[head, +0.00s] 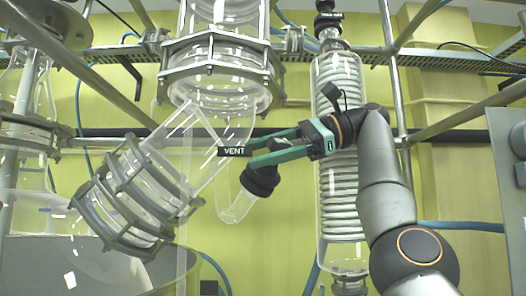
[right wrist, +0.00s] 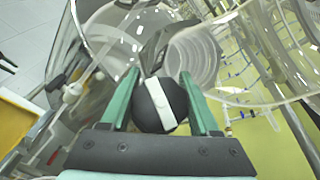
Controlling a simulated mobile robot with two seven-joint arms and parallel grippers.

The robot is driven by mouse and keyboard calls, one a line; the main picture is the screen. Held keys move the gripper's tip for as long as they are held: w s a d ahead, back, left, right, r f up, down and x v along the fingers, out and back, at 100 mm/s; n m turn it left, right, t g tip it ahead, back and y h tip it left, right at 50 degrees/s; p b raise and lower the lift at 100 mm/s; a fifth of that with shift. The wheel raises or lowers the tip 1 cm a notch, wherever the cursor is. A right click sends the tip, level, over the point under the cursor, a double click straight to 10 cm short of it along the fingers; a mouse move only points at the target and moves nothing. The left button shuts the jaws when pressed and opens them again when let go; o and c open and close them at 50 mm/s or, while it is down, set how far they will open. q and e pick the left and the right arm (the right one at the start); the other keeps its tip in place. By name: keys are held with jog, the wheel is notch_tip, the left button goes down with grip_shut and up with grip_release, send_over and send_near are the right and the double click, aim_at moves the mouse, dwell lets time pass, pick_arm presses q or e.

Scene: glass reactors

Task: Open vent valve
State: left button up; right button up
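The vent valve has a black round knob with a white stripe (right wrist: 158,106), seen in the right wrist view. In the head view its black fitting (head: 260,180) sits on the glass side arm, below and right of the black VENT label (head: 234,151). My right gripper (head: 248,155) reaches in from the right with its green fingers apart. In the right wrist view the knob lies between the fingers (right wrist: 160,74), with little room on each side. Whether the fingers touch it is unclear. My left gripper is not in view.
A glass reactor column (head: 218,95) in a metal clamp ring stands above the valve. A clamped angled glass joint (head: 135,205) lies to the left. A glass coil condenser (head: 340,195) stands close behind my right arm. Metal rails (head: 395,100) frame the area.

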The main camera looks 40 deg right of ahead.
jog(key=o, duration=0.5)
jog(key=shift+c, duration=0.2)
jog(key=shift+r+p, duration=0.55)
jog(key=shift+r, duration=0.05)
notch_tip(320, 180, up, 2)
jog(key=shift+r+p, duration=0.2)
jog(key=shift+p, duration=1)
jog(key=s+a+r, duration=0.8)
jog(key=s+r, duration=0.1)
jog(key=s, duration=0.2)
jog(key=shift+a+r, duration=0.2)
jog(key=shift+a, duration=0.15)
